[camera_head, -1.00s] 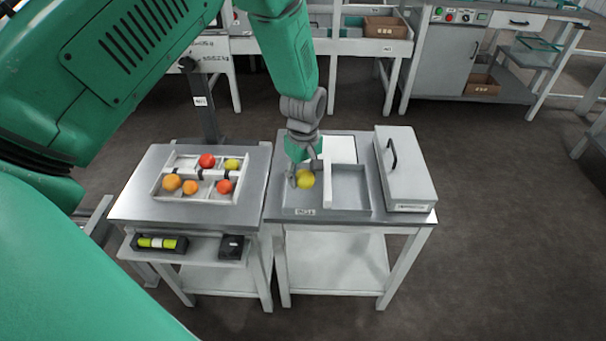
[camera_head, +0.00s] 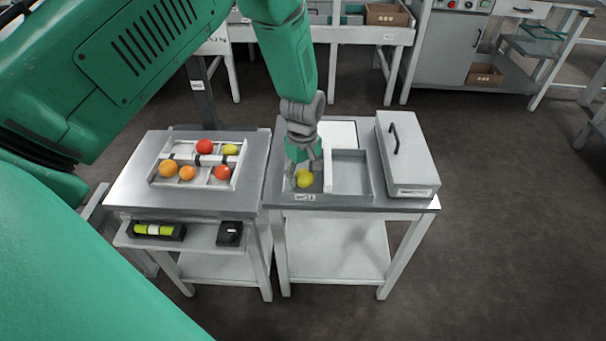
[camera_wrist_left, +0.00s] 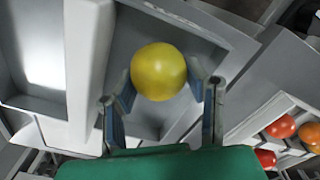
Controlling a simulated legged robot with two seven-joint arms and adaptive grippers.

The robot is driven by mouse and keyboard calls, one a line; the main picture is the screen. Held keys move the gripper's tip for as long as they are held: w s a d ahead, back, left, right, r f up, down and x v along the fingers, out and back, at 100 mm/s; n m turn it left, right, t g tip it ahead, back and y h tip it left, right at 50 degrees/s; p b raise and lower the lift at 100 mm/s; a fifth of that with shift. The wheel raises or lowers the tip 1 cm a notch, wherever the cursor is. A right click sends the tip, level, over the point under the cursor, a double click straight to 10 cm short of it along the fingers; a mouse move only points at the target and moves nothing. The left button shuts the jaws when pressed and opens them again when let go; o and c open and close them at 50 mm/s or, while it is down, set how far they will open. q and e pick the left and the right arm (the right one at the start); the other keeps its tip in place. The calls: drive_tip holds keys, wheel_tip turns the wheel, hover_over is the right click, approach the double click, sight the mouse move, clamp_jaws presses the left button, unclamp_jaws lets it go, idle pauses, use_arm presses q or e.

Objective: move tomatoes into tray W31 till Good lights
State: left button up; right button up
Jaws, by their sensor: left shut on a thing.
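My left gripper (camera_head: 304,172) is shut on a yellow tomato (camera_head: 305,179) in the left compartment area of the grey tray W31 (camera_head: 332,202). In the left wrist view the same tomato (camera_wrist_left: 158,72) sits between the two fingertips (camera_wrist_left: 163,84), with the compartment's grey floor behind it. I cannot tell whether the tomato touches the floor. The tray's right compartment looks empty. A divided white tray (camera_head: 200,187) on the left table holds several tomatoes, among them a red one (camera_head: 205,146), an orange one (camera_head: 168,168) and a yellow one (camera_head: 230,150). My right gripper is not in view.
A grey box with a black handle (camera_head: 407,160) stands right of tray W31. A yellow-green cylinder in a black holder (camera_head: 154,230) and a small black box (camera_head: 230,233) sit on the left table's lower front shelf. The floor to the right is clear.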

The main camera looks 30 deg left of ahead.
use_arm(q)
drive_tip(key=shift+a+f, duration=0.1)
drive_tip(key=shift+f, duration=0.05)
idle(0.4)
drive_tip(key=o, duration=0.9)
drive_tip(key=c, duration=0.3)
wheel_tip(320, 180, up, 7)
drive_tip(key=p, duration=0.6)
